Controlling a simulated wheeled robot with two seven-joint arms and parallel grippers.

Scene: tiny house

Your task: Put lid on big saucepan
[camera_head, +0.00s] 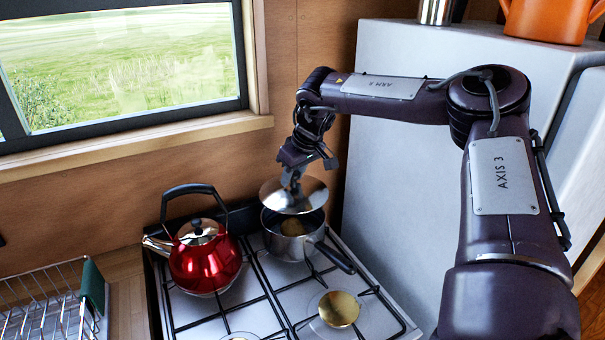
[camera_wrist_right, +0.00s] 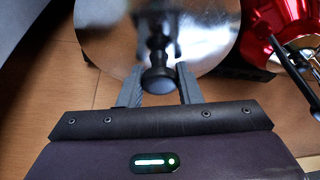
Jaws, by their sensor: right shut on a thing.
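A steel saucepan (camera_head: 291,244) with a dark handle stands on the back right of the stove, its handle pointing to the front right. My right gripper (camera_head: 292,178) is shut on the knob of the round silver lid (camera_head: 283,198) and holds it above the pan. The lid looks slightly tilted and covers part of the pan's opening from view; the front of the opening still shows. In the right wrist view the lid (camera_wrist_right: 205,40) fills the top middle, with its dark knob between the fingers of the gripper (camera_wrist_right: 158,88). My left gripper is not in view.
A red kettle (camera_head: 205,262) stands on the stove (camera_head: 250,308) left of the pan. A white fridge (camera_head: 400,150) is close on the right. A dish rack (camera_head: 50,305) is at the lower left, and a window (camera_head: 120,65) is behind.

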